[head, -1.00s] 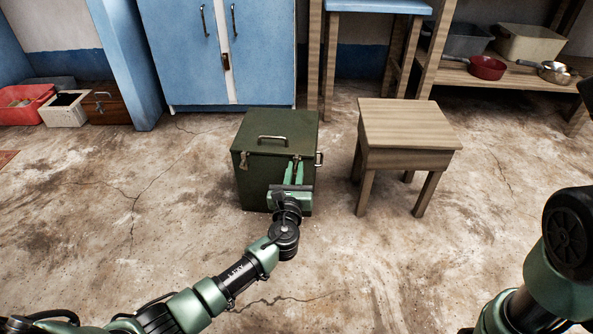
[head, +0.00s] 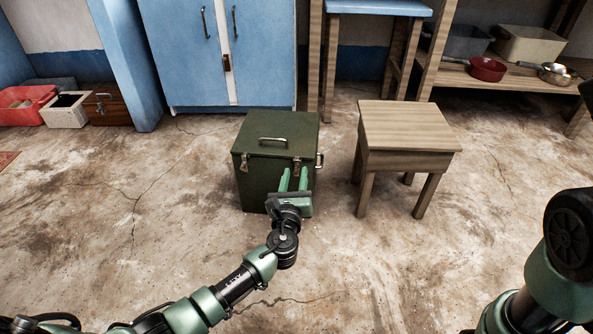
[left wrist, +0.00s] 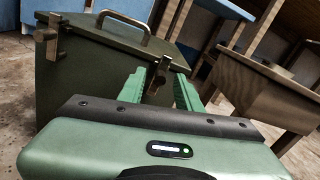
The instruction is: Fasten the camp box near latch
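The dark green camp box (head: 262,180) stands on the floor with its lid down and a metal handle (head: 272,140) on top. Its front has a left latch (head: 243,161) and a right latch (head: 297,164); another metal fitting (head: 319,160) is on the right side. My left gripper (head: 294,172) is open in front of the box, fingers pointing at the right front latch, just below it in the head view. In the left wrist view this latch (left wrist: 160,76) shows between the spread fingers, apparently untouched. I cannot tell whether it is fastened. My right gripper is out of view.
A wooden stool (head: 408,130) stands close to the right of the box. A blue cabinet (head: 180,55) is behind. A red tub (head: 22,106) and small boxes sit at the left. Shelves with pans (head: 488,69) are at the back right. The floor in front is clear.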

